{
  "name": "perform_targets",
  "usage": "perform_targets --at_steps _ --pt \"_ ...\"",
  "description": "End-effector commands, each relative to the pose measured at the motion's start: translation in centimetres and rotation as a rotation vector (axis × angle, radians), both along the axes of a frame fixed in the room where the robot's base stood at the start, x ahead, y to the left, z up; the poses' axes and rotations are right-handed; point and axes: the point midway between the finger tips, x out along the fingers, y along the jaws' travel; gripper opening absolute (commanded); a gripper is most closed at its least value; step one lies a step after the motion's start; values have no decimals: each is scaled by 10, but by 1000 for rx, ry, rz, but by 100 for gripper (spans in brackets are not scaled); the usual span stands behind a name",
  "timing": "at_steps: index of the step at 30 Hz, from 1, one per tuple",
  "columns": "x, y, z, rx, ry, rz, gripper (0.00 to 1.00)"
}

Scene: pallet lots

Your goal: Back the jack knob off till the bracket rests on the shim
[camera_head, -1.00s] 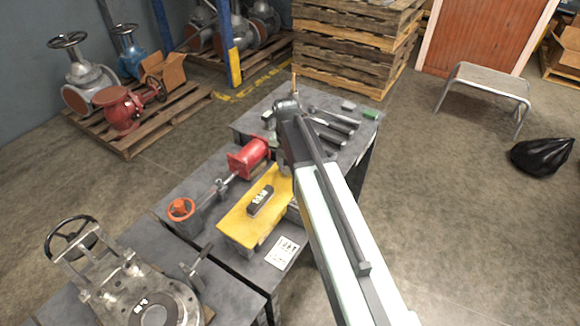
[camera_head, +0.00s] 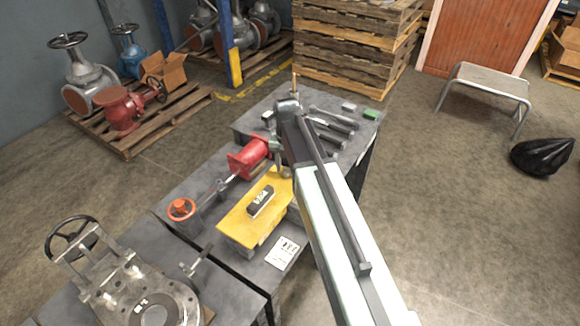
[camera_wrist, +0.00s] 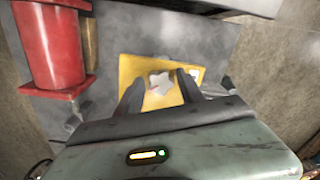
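My gripper (camera_wrist: 161,78) is open in the wrist view, its two dark fingers apart. A pale grey lobed knob (camera_wrist: 160,83) shows between the fingertips, with a narrow gap on either side; I cannot tell its height relative to them. It is seen against a yellow plate (camera_wrist: 134,68), which looks like the bracket. In the head view the yellow plate (camera_head: 236,222) lies on the grey bench with a black labelled block (camera_head: 261,201) on top. My arm hides the knob and most of the gripper there. I cannot make out the shim.
A red cylinder (camera_head: 247,156) with an orange handwheel (camera_head: 181,209) lies left of the plate; the red cylinder is also close in the wrist view (camera_wrist: 50,45). A large valve (camera_head: 140,290) stands at front left. Tools (camera_head: 332,130) lie at the bench's far end.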

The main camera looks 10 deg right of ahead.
Motion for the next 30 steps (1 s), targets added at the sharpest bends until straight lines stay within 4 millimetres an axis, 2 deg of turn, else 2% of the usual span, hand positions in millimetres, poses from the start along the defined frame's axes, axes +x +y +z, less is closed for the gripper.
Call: perform_targets --at_steps 9,13,17,24,27,30 --pt "-1 1 0 2 5 0 56" --pt "-2 1 7 2 5 0 56" --pt "-2 1 25 2 6 0 56" --pt "-2 1 70 2 4 0 56" --pt "-2 1 80 2 4 0 56" --pt "-2 1 80 2 4 0 56"
